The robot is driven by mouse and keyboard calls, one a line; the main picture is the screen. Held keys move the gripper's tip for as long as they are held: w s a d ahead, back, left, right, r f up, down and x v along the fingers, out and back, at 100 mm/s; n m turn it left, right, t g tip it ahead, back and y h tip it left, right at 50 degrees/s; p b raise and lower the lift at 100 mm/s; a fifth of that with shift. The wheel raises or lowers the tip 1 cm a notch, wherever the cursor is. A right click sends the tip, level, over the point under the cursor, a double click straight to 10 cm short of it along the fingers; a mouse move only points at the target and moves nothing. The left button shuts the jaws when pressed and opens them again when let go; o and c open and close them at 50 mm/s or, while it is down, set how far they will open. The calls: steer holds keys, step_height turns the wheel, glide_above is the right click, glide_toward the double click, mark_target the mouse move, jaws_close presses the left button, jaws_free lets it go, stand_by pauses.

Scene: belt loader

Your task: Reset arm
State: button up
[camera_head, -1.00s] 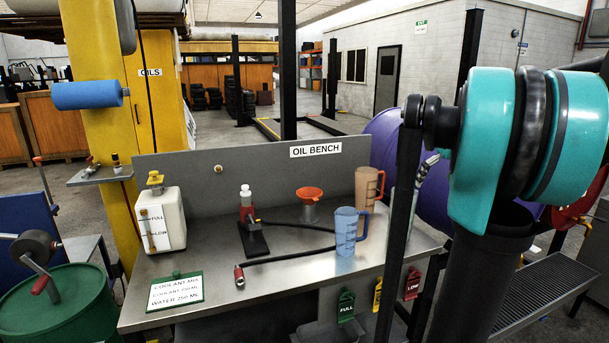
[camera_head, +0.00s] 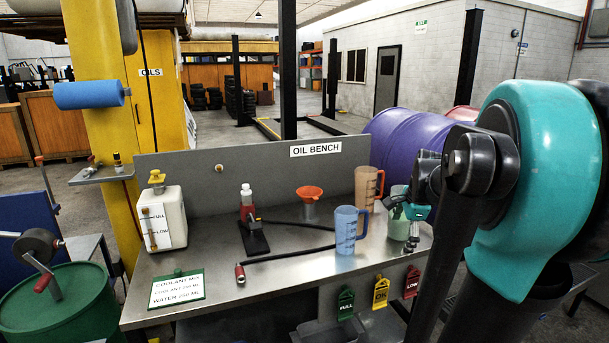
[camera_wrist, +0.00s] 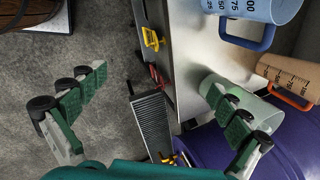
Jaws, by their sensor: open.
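My gripper (camera_wrist: 157,115) is open in the wrist view, its two green-padded fingers spread wide with nothing between them. Between the fingers the view shows the floor, a dark step grating and the bench edge. In the head view my gripper (camera_head: 408,212) shows small and partly hidden behind my arm, at the right end of the oil bench (camera_head: 215,290). A pale green translucent jug (camera_head: 399,228) stands there on the bench, partly covered by it. The jug also shows behind the right finger in the wrist view (camera_wrist: 212,88); I cannot tell whether they touch.
A blue jug (camera_head: 346,232), a tan jug (camera_head: 364,190), an orange funnel (camera_head: 310,194) and a white tank (camera_head: 160,220) stand on the bench. Hanging tags (camera_head: 380,292) line its front edge. Open floor (camera_wrist: 85,50) lies left of the grating.

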steer(key=s+a+f+n, duration=0.4)
steer(key=s+f+n, duration=0.4)
steer(key=s+a+f+n, duration=0.4)
steer(key=s+f+n, duration=0.4)
steer(key=n, duration=0.1)
steer(key=shift+a+h, duration=0.3)
steer(key=shift+h, duration=0.1)
